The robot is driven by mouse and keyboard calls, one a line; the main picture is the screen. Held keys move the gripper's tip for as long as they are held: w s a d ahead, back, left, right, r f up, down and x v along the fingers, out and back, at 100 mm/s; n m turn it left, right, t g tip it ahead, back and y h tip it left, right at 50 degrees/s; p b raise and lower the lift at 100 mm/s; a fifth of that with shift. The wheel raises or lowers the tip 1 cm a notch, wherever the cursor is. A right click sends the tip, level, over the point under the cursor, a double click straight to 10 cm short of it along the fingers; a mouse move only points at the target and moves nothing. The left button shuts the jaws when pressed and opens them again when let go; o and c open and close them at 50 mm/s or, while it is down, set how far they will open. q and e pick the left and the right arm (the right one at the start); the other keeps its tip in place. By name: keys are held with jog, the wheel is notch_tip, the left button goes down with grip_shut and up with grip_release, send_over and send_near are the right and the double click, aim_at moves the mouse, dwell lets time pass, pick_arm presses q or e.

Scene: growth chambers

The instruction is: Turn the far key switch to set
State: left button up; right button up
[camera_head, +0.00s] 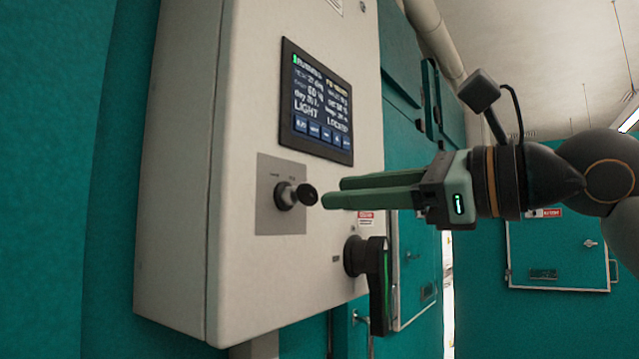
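One key switch (284,196) shows, on a square grey plate (268,220) on the front of a pale control cabinet. A dark round key head (306,194) sticks out of it towards my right gripper. The small labels above the switch are too small to read. My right gripper (332,192) comes in from the right with its two green fingers pointing left at the key. The fingers look parted, and their tips are close to the key head; I cannot tell whether they touch it. Nothing shows held between them. My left gripper is out of view.
A display (316,101) above the switch shows text including "LIGHT" and what looks like "LOCKED". A black handle (378,285) with a green strip juts out below my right gripper. Teal chamber walls and a door (555,255) stand behind on the right.

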aim_at(318, 194)
jog(key=shift+p+x, duration=0.45)
jog(key=shift+x, duration=1.95)
grip_shut()
